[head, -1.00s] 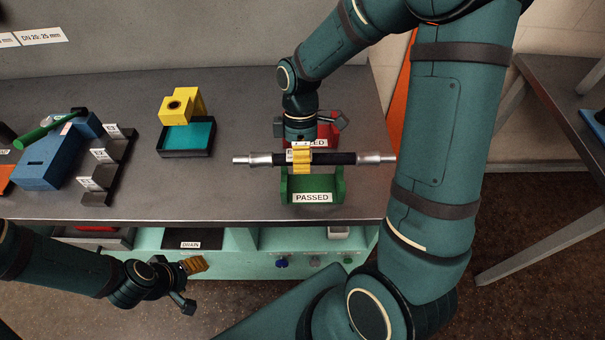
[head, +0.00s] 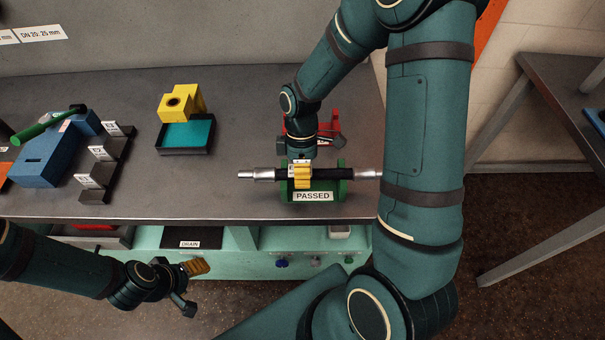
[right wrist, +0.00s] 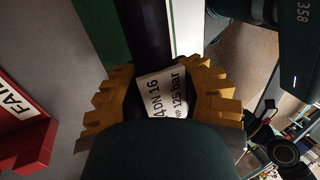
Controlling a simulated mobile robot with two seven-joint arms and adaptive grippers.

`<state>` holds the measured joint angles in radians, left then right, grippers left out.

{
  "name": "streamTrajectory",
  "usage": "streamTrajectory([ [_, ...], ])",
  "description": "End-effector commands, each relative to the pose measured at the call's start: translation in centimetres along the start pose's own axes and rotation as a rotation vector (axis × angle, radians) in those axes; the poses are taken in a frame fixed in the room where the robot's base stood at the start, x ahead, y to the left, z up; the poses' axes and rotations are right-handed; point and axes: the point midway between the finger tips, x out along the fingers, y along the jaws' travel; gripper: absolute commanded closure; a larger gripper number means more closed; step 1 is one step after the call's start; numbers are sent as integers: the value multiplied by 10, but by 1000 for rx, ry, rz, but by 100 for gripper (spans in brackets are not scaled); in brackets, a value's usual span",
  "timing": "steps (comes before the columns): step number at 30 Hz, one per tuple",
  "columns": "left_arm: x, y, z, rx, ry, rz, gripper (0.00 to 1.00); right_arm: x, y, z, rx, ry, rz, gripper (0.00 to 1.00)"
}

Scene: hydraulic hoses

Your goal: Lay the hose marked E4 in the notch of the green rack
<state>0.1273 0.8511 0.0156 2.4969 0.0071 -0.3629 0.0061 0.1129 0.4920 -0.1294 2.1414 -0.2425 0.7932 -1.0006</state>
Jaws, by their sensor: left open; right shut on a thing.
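The hose (head: 330,174) is black with silver end fittings and lies level across the green rack (head: 313,196), whose front label reads PASSED. My right gripper (head: 302,175) is shut on the hose near its middle. In the right wrist view the yellow fingers of my right gripper (right wrist: 170,95) close around the hose (right wrist: 150,35) and its white tag (right wrist: 163,95), which reads partly "4 DN 16" and "125 bar". The hose is at the height of the rack's uprights; I cannot tell if it rests on the notch bottom. My left gripper (head: 195,283) is open and empty, low in front of the bench.
A red rack (head: 330,130) stands just behind the green one, partly hidden by my right arm. A yellow block (head: 180,100), a teal-lined tray (head: 187,135), a black stepped rack (head: 103,165) and a blue block (head: 45,160) stand to the left. The bench (head: 220,190) is clear between.

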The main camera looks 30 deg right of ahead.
Motion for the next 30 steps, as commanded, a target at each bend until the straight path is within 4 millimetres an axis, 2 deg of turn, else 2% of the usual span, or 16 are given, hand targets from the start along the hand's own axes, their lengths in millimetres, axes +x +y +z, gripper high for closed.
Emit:
streamTrajectory([
  [1, 1, 0, 0, 0, -1, 0, 40, 1, 0, 0, 0, 0, 0, 60],
  [3, 0, 0, 0, 0, -1, 0, 40, 0, 0, 0, 0, 0, 0, 37],
  [12, 0, 0, 0, 0, 0, 0, 40, 0, 0, 0, 0, 0, 0, 37],
  [16, -3, 1, -1, -1, 2, 0, 40, -8, -1, 0, 0, 1, 2, 37],
  [20, -6, 2, -3, -2, 5, -1, 40, -28, 0, 0, 1, 3, 4, 37],
  [30, -16, 6, -7, -5, 16, -2, 40, -96, -1, 0, 0, 2, 4, 37],
])
